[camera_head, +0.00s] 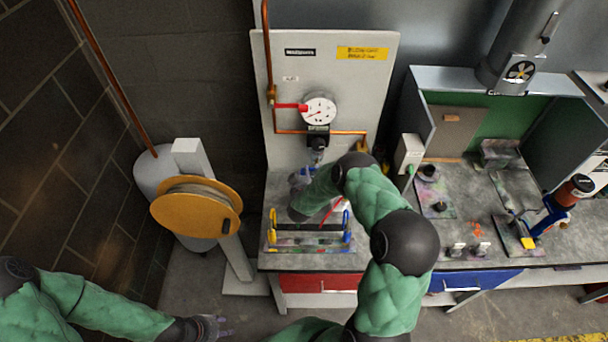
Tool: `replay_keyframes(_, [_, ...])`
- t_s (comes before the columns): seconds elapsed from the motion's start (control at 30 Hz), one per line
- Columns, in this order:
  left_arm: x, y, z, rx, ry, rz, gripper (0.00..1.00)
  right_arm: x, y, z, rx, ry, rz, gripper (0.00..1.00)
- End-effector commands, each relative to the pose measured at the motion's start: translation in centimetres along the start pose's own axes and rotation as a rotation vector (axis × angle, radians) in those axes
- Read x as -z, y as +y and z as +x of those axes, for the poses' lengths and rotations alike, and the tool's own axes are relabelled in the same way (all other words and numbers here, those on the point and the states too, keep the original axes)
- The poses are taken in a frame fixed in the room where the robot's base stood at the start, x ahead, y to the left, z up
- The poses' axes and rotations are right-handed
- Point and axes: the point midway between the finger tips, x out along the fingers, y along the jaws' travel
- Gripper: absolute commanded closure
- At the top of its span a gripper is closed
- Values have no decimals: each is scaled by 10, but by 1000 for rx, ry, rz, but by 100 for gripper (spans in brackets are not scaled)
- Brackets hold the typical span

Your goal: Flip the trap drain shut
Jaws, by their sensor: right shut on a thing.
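The trap (317,143) hangs below the dial gauge on the upright panel, with a dark block above it and a grey lower end. My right arm reaches up from the bottom of the view and bends left in front of the panel. My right gripper (300,178) shows only in part, just below and left of the trap, beside my green sleeve. It is shut on what appears to be the trap drain, but the fingertips and drain are too small and covered to make out. My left gripper (216,326) is low at the left, away from the bench; its finger opening is unclear.
A gauge (320,109) with a red handle (291,106) and copper pipe is on the panel (385,85). A hose reel (196,207) stands left.

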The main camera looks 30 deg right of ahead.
Motion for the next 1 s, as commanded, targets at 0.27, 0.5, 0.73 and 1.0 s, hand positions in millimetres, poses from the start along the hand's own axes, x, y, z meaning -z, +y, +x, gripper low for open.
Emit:
replay_keyframes(0.27, [1,-6,18,0,0,0,60,7,3,0,42,9,108,100])
replay_keyframes(0.5, [1,-7,20,0,0,0,60,12,3,-1,57,10,144,100])
replay_keyframes(0.73, [1,-7,20,0,0,0,60,14,3,-1,56,13,143,57])
replay_keyframes(1.0, [1,-7,20,0,0,0,60,11,3,-2,56,8,142,47])
